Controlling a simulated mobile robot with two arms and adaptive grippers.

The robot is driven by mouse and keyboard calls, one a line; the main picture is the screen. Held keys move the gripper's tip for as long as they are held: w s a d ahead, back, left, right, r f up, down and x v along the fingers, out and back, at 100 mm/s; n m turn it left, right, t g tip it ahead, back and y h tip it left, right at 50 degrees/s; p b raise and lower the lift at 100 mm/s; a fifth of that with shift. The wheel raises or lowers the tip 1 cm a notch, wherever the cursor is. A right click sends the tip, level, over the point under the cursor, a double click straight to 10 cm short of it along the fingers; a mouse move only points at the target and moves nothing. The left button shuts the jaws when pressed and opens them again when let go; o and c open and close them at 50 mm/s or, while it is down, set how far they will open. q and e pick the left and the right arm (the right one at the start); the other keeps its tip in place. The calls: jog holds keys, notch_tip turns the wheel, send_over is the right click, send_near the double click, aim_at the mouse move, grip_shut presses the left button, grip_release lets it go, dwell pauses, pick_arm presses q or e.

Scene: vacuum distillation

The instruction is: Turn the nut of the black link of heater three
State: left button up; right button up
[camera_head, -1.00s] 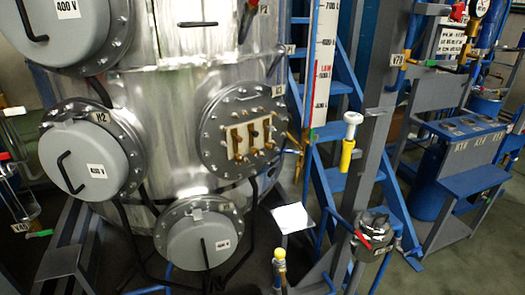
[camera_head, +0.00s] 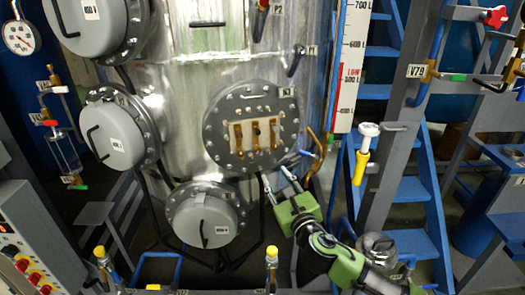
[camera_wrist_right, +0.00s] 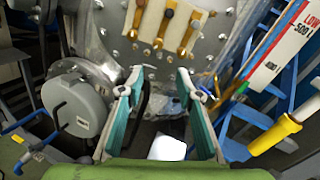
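Heater three (camera_head: 224,147), labelled H3, is a round bolted flange on the steel vessel. Its cover is off and a pale terminal plate (camera_head: 265,140) shows, with several brass-coloured studs and links. The middle link (camera_head: 256,134) looks darker; its nut is too small to make out. In the right wrist view the brass links (camera_wrist_right: 164,30) are at the top, beyond my fingertips. My right gripper (camera_head: 281,178) is below and right of the flange, apart from it, fingers pointing up. The wrist view shows the gripper (camera_wrist_right: 160,88) open and empty. My left gripper is not in view.
Covered heaters (camera_head: 112,132) and (camera_head: 205,220) sit left and below. A yellow-handled tool (camera_head: 361,165), a level scale (camera_head: 351,65) and blue stairs (camera_head: 410,190) stand right. A control panel (camera_head: 35,250) is at lower left. Black cables hang below the flange.

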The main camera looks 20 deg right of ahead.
aim_at(258, 151)
jog(key=w, duration=0.9)
jog(key=w+a, duration=0.1)
jog(key=w, duration=0.4)
jog(key=shift+r, duration=0.4)
grip_shut()
